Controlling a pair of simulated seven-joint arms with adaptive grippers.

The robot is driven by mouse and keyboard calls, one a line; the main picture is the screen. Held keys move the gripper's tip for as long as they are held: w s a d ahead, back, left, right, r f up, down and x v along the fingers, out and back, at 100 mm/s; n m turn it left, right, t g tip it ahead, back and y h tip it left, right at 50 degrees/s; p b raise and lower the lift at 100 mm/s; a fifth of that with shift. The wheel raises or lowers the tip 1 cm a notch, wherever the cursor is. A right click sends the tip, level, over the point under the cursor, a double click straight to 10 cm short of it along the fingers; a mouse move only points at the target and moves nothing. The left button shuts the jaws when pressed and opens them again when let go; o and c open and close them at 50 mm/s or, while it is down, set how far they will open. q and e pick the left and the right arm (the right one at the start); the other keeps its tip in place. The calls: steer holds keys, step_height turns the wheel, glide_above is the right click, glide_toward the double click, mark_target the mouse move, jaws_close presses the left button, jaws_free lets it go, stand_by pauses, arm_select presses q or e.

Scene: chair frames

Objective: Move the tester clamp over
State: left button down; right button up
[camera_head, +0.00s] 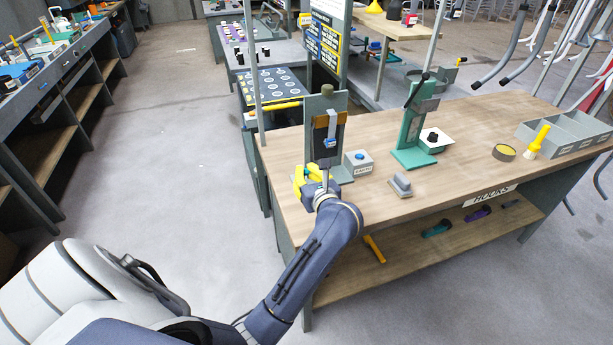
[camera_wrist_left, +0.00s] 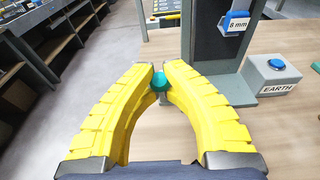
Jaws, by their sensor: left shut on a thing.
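My left gripper (camera_head: 309,174) has yellow fingers and is at the near left part of the wooden bench, in front of the grey upright stand (camera_head: 311,146). In the left wrist view, its fingertips (camera_wrist_left: 160,76) are closed on a small teal knob (camera_wrist_left: 159,82) with a short grey stem below it. I take this knob to be part of the tester clamp, but the rest is hidden by the fingers. The grey stand rises just beyond the fingertips and carries a blue block marked 6 mm (camera_wrist_left: 236,22). My right gripper is not in view.
A grey EARTH box (camera_head: 358,163) with a blue button stands right of the stand. Further right are a grey block (camera_head: 401,185), a green press (camera_head: 410,139), a tape roll (camera_head: 504,152) and a grey divided tray (camera_head: 570,132). The bench's front middle is clear.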

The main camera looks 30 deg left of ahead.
arm_select(q)
steer(key=shift+w+a+r, duration=0.1)
steer(key=shift+r, duration=0.15)
steer(key=shift+w+a+r, duration=0.5)
steer(key=shift+a+r, duration=0.15)
steer(key=shift+r, duration=0.05)
stand_by(0.4)
steer(key=shift+w+a+r, duration=0.35)
steer(key=shift+a, duration=0.1)
steer(key=c, duration=1.3)
jaws_free()
steer(key=shift+f, duration=0.1)
steer(key=shift+o, duration=0.2)
